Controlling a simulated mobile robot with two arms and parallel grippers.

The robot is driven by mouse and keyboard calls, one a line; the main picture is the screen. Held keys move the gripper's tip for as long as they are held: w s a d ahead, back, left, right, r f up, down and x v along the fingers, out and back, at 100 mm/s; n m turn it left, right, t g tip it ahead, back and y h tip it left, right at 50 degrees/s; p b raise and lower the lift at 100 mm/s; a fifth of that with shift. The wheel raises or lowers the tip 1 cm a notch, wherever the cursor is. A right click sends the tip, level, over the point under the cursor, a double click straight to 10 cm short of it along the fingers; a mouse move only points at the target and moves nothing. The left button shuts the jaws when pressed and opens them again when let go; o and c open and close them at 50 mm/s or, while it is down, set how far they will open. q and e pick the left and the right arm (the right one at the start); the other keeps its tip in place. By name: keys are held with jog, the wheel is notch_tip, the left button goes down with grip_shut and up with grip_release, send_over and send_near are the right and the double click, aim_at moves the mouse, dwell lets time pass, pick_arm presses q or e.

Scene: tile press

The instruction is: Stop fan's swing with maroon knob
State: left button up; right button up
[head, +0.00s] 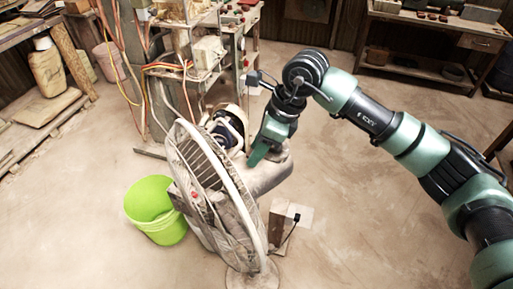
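A dusty pedestal fan (212,185) stands in the middle of the head view, its round wire cage turned toward the lower left. Its rounded motor housing (264,176) is behind the cage, on the right. My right gripper (262,153) reaches down from above to the top of this housing. It is touching or very close to it, and I cannot tell which. Only one green finger shows clearly, so its opening is unclear. I cannot make out the maroon knob; the gripper may cover it. A small red spot (195,195) shows at the cage's centre. My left gripper is not in view.
A lime-green bucket (155,208) stands left of the fan. A pale box (290,217) with a dark cable is on the floor to its right. A cluttered rack (205,55) with hanging cables is behind, and a wooden bench (430,22) at the back right.

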jog(key=shift+s+d+r, duration=0.1)
jog(key=shift+s+r, duration=0.05)
jog(key=shift+w+d+r, duration=0.1)
jog(key=shift+w+r, duration=0.1)
jog(key=shift+r, duration=0.05)
jog(key=b+v, duration=0.2)
jog(key=v, duration=0.5)
jog(key=shift+s+r, duration=0.15)
jog(key=shift+s, duration=0.1)
jog(key=shift+d, duration=0.1)
